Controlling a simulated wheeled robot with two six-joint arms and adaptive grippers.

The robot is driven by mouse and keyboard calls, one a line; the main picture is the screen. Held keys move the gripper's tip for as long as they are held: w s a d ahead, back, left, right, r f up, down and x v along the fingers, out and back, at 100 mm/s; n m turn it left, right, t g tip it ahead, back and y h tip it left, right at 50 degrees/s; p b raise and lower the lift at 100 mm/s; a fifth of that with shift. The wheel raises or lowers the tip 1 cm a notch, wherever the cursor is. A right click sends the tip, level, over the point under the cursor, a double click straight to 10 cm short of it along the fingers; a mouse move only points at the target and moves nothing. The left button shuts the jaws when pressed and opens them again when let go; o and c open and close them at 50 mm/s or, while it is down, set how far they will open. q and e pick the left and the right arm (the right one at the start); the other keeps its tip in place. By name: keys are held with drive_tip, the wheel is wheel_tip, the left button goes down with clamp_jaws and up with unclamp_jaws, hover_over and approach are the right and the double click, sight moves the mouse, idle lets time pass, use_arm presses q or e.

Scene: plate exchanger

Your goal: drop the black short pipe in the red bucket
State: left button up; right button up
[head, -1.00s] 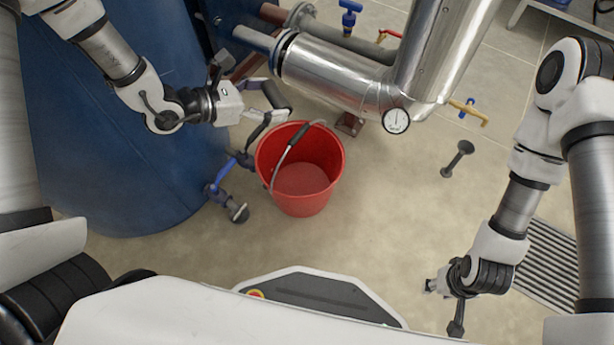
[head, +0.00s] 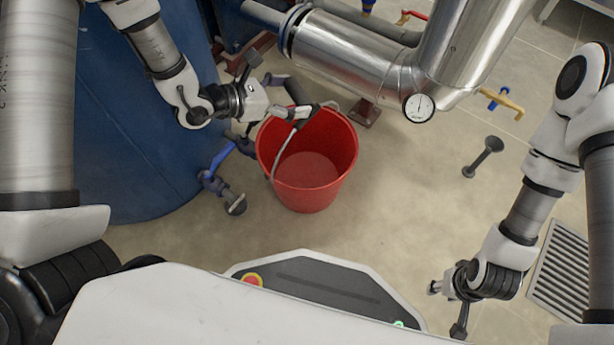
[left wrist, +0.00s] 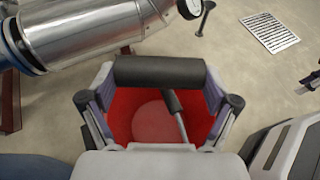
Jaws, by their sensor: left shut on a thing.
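The black short pipe (left wrist: 160,70) lies crosswise between the fingertips of my left gripper (left wrist: 160,85) in the left wrist view. In the head view, the pipe (head: 298,92) is partly hidden by my left gripper (head: 292,97), which is shut on it. The red bucket (head: 335,165) stands upright on the floor, open at the top. The gripper and pipe are above its back rim. Through the fingers, the bucket's interior (left wrist: 150,112) and dark handle grip (left wrist: 171,102) show. My right gripper (head: 438,288) is low at the right, away from the bucket; its finger opening is unclear.
A large blue tank (head: 130,165) is left of the bucket, with a blue-handled valve (head: 220,185) near it. A silver pipe (head: 350,50) with a gauge (head: 418,107) runs behind. A dark flanged post (head: 483,157) and floor grate (head: 565,270) are right. The floor between is clear.

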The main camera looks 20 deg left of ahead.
use_arm(q)
drive_tip(key=o, duration=1.2)
wheel_tip(320, 180, up, 10)
drive_tip(key=shift+r, duration=0.1)
